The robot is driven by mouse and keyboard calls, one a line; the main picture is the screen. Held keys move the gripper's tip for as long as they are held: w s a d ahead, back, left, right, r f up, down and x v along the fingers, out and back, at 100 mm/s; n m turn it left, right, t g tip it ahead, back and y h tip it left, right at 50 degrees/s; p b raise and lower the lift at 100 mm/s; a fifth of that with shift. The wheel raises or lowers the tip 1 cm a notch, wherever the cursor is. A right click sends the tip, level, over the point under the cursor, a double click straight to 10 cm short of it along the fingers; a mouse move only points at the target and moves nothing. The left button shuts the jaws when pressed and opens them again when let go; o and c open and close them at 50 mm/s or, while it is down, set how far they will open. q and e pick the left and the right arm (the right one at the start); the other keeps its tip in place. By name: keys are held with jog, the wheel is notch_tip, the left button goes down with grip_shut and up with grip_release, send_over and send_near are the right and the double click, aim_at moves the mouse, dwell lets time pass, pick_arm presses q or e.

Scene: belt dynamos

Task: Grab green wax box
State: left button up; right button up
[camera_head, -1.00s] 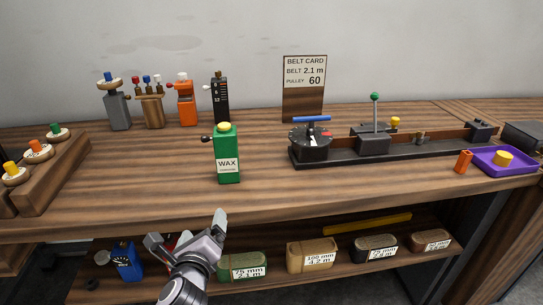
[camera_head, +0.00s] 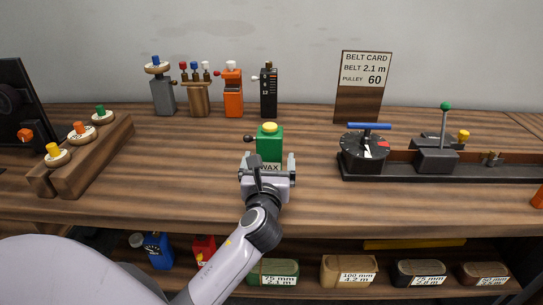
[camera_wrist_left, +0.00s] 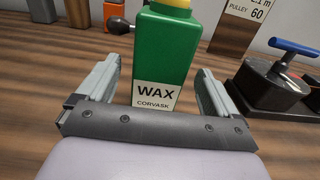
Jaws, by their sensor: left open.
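The green wax box (camera_head: 269,143) stands upright on the wooden bench, with a yellow cap and a dark side knob on its left. Its white WAX label is partly hidden by my gripper in the head view. My left gripper (camera_head: 267,166) is open right in front of it. In the left wrist view the wax box (camera_wrist_left: 163,55) stands between the two fingers of my left gripper (camera_wrist_left: 157,88), with a gap at each side. Its lower front is near the palm. My right gripper is not in view.
A black dial device with a blue handle (camera_head: 369,126) stands right of the box. Behind are an orange dispenser (camera_head: 233,92), a black one (camera_head: 268,90) and the belt card (camera_head: 364,72). A wooden rack with knobs (camera_head: 92,160) is at left. Labelled containers sit on the shelf below.

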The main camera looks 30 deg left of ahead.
aim_at(269, 158)
pick_arm(q)
jog(key=x, duration=0.4)
jog(key=shift+w+a+r, duration=0.1)
jog(key=shift+w+r, duration=0.05)
jog(key=shift+r, duration=0.05)
jog(key=c, duration=1)
jog(key=shift+r, duration=0.1)
jog(key=c, duration=0.4)
